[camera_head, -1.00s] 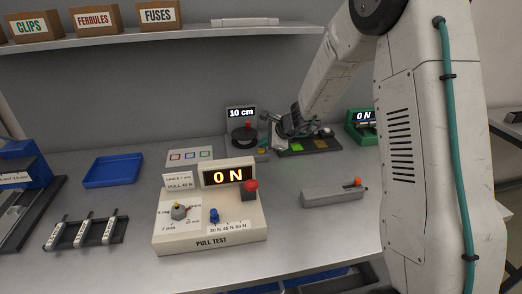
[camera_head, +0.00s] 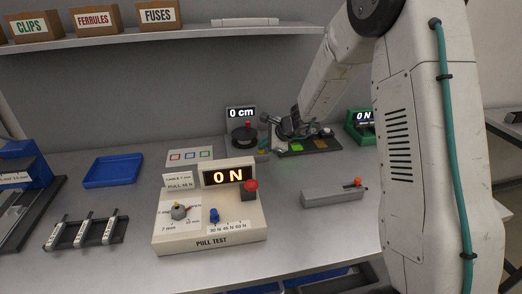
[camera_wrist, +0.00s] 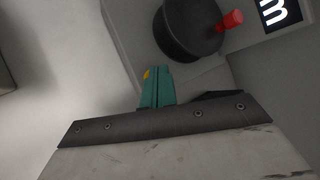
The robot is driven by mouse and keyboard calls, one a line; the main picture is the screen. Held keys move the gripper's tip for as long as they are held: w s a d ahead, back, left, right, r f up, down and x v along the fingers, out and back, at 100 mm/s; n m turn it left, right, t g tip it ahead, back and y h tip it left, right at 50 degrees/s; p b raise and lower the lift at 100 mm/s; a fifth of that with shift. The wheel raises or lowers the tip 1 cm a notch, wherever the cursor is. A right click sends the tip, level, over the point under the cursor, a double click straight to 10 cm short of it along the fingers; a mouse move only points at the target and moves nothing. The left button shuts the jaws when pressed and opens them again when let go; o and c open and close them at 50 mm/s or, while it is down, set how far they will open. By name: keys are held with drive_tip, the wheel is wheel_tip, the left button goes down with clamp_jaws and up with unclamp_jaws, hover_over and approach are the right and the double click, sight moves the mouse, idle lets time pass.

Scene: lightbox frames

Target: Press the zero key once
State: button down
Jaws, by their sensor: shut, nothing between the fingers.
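The measuring device (camera_head: 241,113) stands at the back of the bench, with a black reel (camera_head: 244,138), a red knob and a display reading 0 cm. In the wrist view the reel (camera_wrist: 188,30), the red knob (camera_wrist: 231,19) and part of the display (camera_wrist: 278,14) show at the top. A small yellow key (camera_wrist: 148,74), which I take to be the zero key, is largely covered by my gripper (camera_wrist: 158,70). Its teal fingers are shut and empty, with the tips over or beside the key. I cannot tell whether they touch it.
A pull tester (camera_head: 210,220) reading 0 N stands in front, with a grey tool (camera_head: 333,195) to its right. A dark mat (camera_head: 310,147) and a green device (camera_head: 361,124) lie right of the reel. A blue tray (camera_head: 113,171) is at left.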

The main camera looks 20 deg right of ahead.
sight(264, 151)
drive_tip(key=shift+f, duration=0.15)
idle(0.4)
drive_tip(key=shift+r, duration=0.95)
drive_tip(key=shift+r, duration=2.5)
